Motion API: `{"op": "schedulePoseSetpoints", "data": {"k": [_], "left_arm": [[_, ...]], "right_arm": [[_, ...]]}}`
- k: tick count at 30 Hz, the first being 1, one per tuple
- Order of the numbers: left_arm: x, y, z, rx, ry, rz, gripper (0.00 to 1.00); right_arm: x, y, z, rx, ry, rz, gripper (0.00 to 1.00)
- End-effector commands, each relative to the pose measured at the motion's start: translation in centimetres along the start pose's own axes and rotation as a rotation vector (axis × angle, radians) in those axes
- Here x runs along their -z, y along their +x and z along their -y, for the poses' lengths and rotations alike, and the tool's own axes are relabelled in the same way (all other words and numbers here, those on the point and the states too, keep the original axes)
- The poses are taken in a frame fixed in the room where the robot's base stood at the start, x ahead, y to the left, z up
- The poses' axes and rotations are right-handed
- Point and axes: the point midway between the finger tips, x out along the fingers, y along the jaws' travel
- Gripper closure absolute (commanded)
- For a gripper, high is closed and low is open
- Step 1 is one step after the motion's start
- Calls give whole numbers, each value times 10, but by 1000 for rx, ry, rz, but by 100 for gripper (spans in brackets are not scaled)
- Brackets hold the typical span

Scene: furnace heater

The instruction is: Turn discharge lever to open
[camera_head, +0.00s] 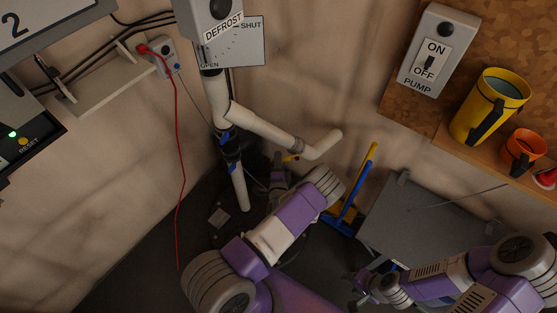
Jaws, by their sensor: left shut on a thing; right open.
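A white pipe (262,128) branches off a white upright post and ends in a bent elbow. A sign (247,42) behind the post reads OPEN at lower left and SHUT at upper right. My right gripper (362,285) is open and empty at the lower right, away from the pipe.
A grey panel (405,215) and a blue and yellow tool (345,215) stand right of the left arm. A pump switch (428,58), a yellow mug (480,112) and an orange mug (516,155) are at upper right. A red cable (180,170) hangs at left.

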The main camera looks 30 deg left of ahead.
Motion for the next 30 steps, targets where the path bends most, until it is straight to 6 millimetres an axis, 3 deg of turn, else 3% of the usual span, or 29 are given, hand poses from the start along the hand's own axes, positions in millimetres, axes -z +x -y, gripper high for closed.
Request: {"op": "schedulePoseSetpoints", "data": {"k": [3,9,23,24,28,30], "left_arm": [[1,0,16,-14,119,0,100],[4,0,28,-33,317,0,100],[6,1,30,-39,403,1,100],[6,1,30,-39,403,1,72],[6,1,30,-40,402,1,53],[6,1,30,-40,402,1,53]], "right_arm": [[-1,-22,8,0,0,-1,53],[-2,-42,16,0,0,-1,53],[-2,-45,17,0,0,0,53],[-2,-45,17,0,0,0,53],[-2,-45,17,0,0,0,53],[-2,-45,17,0,0,0,53]]}}
